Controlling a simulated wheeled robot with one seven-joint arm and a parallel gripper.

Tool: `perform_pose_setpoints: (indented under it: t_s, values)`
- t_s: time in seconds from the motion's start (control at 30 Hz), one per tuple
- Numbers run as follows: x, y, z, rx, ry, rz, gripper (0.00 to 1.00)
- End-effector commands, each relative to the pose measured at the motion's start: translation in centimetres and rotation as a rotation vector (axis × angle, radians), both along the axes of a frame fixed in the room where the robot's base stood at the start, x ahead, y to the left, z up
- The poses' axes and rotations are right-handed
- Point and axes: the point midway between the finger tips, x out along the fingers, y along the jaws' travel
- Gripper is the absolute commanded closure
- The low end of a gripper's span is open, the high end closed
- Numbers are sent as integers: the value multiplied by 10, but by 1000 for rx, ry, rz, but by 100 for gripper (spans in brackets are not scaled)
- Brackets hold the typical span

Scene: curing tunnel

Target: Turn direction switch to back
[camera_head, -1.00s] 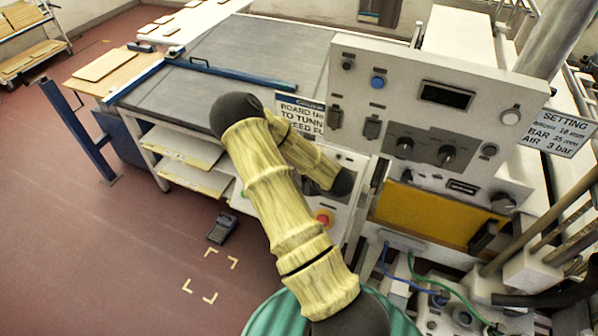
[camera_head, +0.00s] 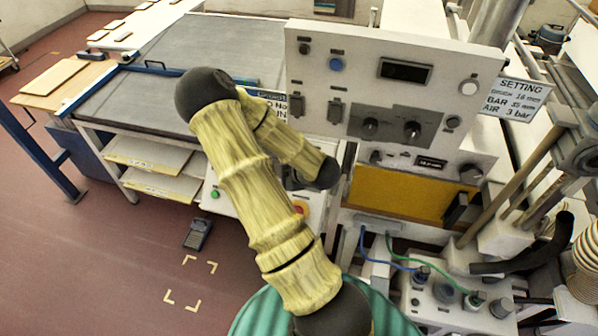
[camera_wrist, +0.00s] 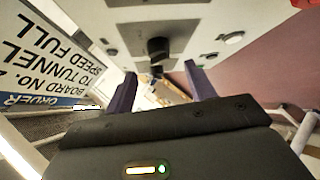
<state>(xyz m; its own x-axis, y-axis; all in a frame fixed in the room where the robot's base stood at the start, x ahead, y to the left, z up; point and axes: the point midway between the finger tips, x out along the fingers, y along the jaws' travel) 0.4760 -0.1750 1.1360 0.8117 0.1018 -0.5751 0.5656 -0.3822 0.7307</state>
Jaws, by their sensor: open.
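In the wrist view, a black switch knob (camera_wrist: 158,48) stands on a grey plate ahead of the fingers. My gripper (camera_wrist: 160,70) is open, with its two dark fingers either side of the line to the knob and nothing between them. A gap to the knob seems to remain, though the depth is hard to judge. The knob's pointer direction and label cannot be read. In the head view, my gripper is mostly hidden behind my arm, close to a low light-coloured control box with a red button (camera_head: 300,207) and a green button (camera_head: 214,193).
A main control panel (camera_head: 350,60) with a display and several knobs stands at right, above a yellow panel (camera_head: 400,195). A board sign (camera_wrist: 45,55) is close at left in the wrist view. A grey conveyor table (camera_head: 210,50) lies behind. The red floor at left is mostly open.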

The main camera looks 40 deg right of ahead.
Motion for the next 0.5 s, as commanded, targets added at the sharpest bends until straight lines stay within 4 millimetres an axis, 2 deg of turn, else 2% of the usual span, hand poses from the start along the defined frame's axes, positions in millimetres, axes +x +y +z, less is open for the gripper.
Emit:
perform_pose_setpoints:
  t_s: [0.33, 0.5]
  values:
    - [-45, -6, 30, 0, -2, -4, 45]
    - [-47, -5, 34, -2, -4, 6, 45]
